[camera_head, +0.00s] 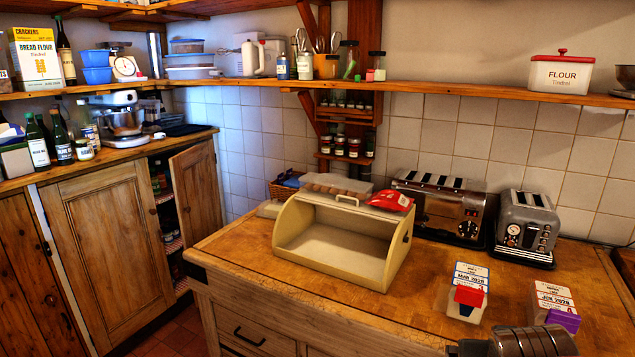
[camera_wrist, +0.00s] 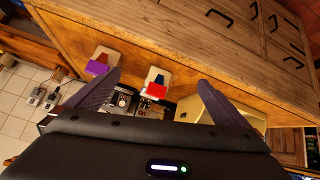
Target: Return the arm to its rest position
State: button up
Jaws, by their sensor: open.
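My gripper (camera_wrist: 158,78) shows in the wrist view with its two dark fingers spread wide apart. Nothing is held between them. Beyond the fingers, the wooden counter and its drawer fronts appear at a steep tilt. A dark ribbed part of my arm (camera_head: 535,342) reaches into the bottom right of the head view, over the counter's front area. The fingertips cannot be made out in the head view. The arm's overall pose is mostly hidden.
On the wooden counter (camera_head: 340,305) stand an open cream bread bin (camera_head: 340,277), two toasters (camera_head: 440,207) (camera_head: 526,222), a red-clipped pack (camera_head: 468,290) and a purple-clipped pack (camera_head: 556,303). A shelf (camera_head: 440,87) runs above. The counter's front left is clear.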

jog(key=s+a+n+g+y, duration=0.1)
jog(key=s+a, duration=0.3)
jog(key=a, duration=0.4)
jog(key=s+a+n+g+y, duration=0.1)
jog(key=s+a+n+y, duration=0.1)
jog(key=a, duration=0.7)
jog(key=s+y, duration=0.1)
jog(key=s, duration=0.1)
jog(key=shift+s+r, duration=0.2)
jog(key=shift+s, duration=0.2)
